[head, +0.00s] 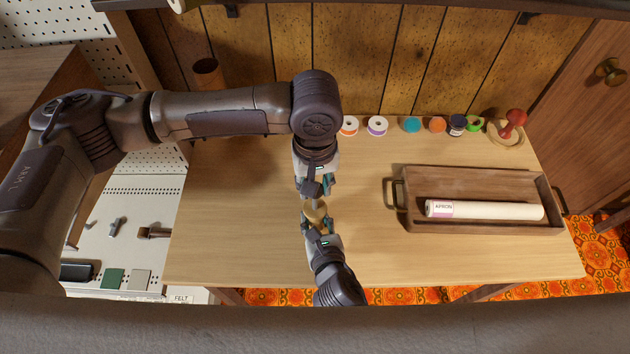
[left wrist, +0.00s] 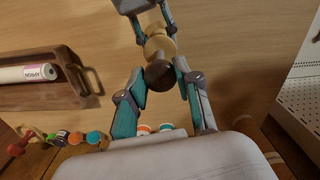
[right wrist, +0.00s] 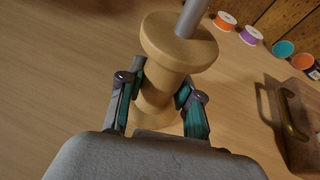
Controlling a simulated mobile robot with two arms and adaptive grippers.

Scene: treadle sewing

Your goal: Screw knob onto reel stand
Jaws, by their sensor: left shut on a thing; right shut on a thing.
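The reel stand is a pale wooden spool-shaped body (right wrist: 165,75) with a grey metal rod (right wrist: 193,15) rising from its top end. My right gripper (right wrist: 158,100) is shut around its narrow middle. In the head view the reel stand (head: 315,212) is between my two grippers, over the table. My left gripper (left wrist: 160,82) is shut on a dark brown round knob (left wrist: 159,75), and the pale stand (left wrist: 158,45) shows just beyond it. The knob lines up with the stand's rod end; whether they touch is hidden. My left gripper (head: 314,190) points down toward the right one (head: 318,226).
A wooden tray (head: 480,222) with handles holds a white roll labelled APRON (head: 485,210) to the right. Several thread spools, including a purple-centred one (head: 377,126), stand along the back edge, with a red-knobbed item (head: 513,122) at the right. The left and front table (head: 230,220) is clear.

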